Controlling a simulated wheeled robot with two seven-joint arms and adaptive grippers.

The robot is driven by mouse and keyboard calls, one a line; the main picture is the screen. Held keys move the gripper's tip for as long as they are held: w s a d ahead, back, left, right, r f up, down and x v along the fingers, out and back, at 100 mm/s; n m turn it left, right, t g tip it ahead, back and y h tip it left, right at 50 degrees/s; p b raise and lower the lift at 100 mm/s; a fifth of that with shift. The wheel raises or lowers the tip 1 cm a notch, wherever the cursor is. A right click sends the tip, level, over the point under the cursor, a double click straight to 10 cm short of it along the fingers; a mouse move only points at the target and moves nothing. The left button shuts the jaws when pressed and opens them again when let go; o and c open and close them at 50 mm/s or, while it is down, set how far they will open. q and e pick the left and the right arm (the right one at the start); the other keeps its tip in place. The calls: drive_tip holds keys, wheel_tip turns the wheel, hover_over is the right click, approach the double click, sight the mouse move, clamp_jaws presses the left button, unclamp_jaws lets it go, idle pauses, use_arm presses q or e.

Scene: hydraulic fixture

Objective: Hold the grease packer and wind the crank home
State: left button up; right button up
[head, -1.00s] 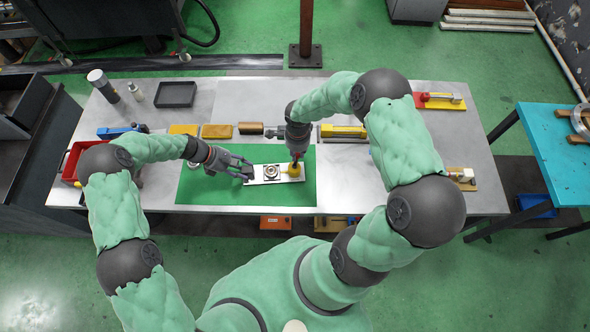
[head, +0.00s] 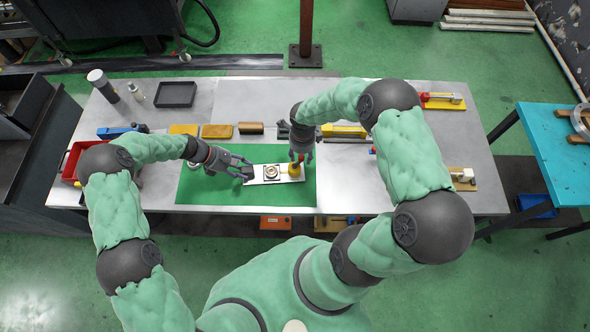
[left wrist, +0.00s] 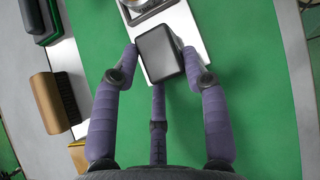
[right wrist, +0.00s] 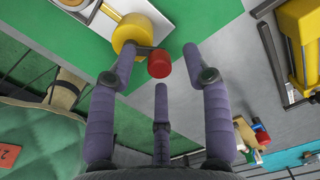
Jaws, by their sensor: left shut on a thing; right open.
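The grease packer is a white base plate (head: 262,181) on the green mat. It carries a dark block (left wrist: 160,52) at its left end, a round metal part (head: 271,171) in the middle and a yellow drum (head: 295,170) at the right end. The crank has a red knob (right wrist: 159,64) on a short arm beside the yellow drum (right wrist: 140,33). My left gripper (head: 246,172) is shut on the dark block. My right gripper (head: 301,156) is open above the right end, its fingers spread about the red knob with visible gaps.
The green mat (head: 210,190) is clear around the plate. Behind it stand yellow and brown blocks (head: 217,131) and a yellow fixture (head: 343,131). A red bin (head: 70,163) is at the left, a dark tray (head: 176,94) at the back left. A wooden-based fixture (head: 462,179) sits at the right.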

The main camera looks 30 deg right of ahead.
sight(302, 157)
wheel_tip(302, 157, up, 11)
drive_tip(key=shift+r, duration=0.2)
idle(0.7)
use_arm(q)
drive_tip(key=o, duration=1.4)
drive_tip(key=shift+r, duration=0.1)
